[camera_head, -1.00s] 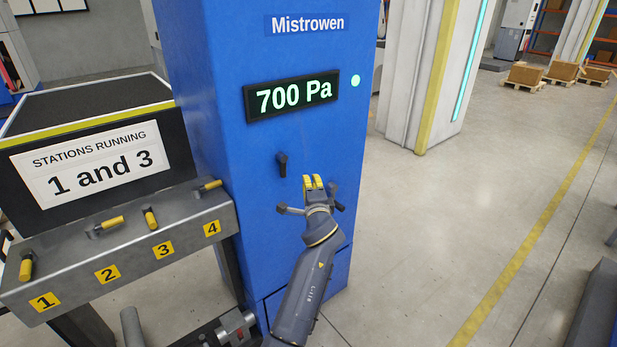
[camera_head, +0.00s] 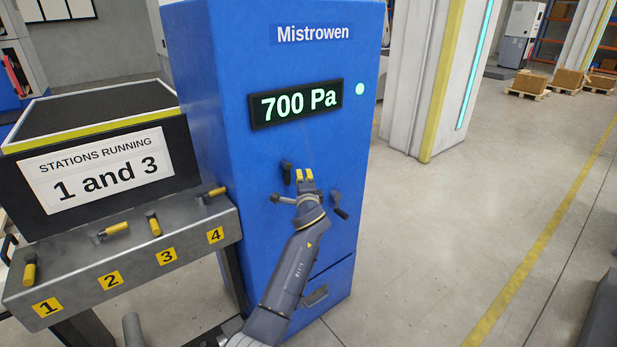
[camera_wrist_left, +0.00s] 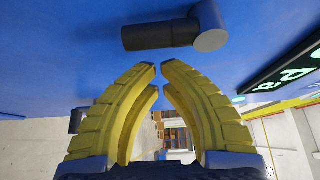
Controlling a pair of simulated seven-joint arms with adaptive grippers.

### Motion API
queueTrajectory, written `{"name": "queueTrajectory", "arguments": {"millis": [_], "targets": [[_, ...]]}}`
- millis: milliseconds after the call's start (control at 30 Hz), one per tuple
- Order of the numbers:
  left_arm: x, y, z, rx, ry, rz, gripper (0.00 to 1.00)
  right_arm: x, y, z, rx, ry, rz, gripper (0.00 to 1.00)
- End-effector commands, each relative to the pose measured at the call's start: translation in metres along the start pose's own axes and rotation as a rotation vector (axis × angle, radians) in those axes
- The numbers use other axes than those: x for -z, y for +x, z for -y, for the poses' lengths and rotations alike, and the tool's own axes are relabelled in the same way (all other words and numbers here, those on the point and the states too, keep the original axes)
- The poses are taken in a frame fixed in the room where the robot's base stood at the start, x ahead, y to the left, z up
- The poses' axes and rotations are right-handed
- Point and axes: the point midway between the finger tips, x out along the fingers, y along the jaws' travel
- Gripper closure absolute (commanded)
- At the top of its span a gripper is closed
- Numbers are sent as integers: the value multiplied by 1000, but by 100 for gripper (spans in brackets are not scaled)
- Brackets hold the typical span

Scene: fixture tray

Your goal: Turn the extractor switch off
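On the front of a blue cabinet marked Mistrowen (camera_head: 225,130), a dark lever switch (camera_head: 286,171) hangs down from its pivot below the display. A second dark lever (camera_head: 341,212) sits lower right. I see no label on either. My left gripper (camera_head: 304,174), with yellow fingers, is just right of the upper lever. In the left wrist view the fingertips (camera_wrist_left: 159,66) are nearly together with nothing between them, and the upper lever (camera_wrist_left: 165,36) lies beyond them, apart. The second lever (camera_wrist_left: 77,119) is partly hidden by a finger. My right gripper is not in view.
The display (camera_head: 296,104) reads 700 Pa, with a lit green lamp (camera_head: 360,89) beside it. At left, a console (camera_head: 190,240) carries yellow-handled levers numbered 1 to 4; its sign (camera_head: 97,171) reads stations running 1 and 3. Open floor lies right of the cabinet.

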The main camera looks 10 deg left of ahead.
Motion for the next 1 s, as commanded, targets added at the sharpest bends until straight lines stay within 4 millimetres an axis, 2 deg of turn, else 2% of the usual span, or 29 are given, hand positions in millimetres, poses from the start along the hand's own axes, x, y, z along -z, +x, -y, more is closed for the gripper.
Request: {"name": "queueTrajectory", "arguments": {"millis": [200,667,1000], "targets": [[-10,-4,-1,-1,1,1,100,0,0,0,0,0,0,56],[-12,-4,0,-1,3,1,100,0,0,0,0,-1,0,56],[-26,-5,-2,-32,55,13,100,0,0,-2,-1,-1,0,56]]}}
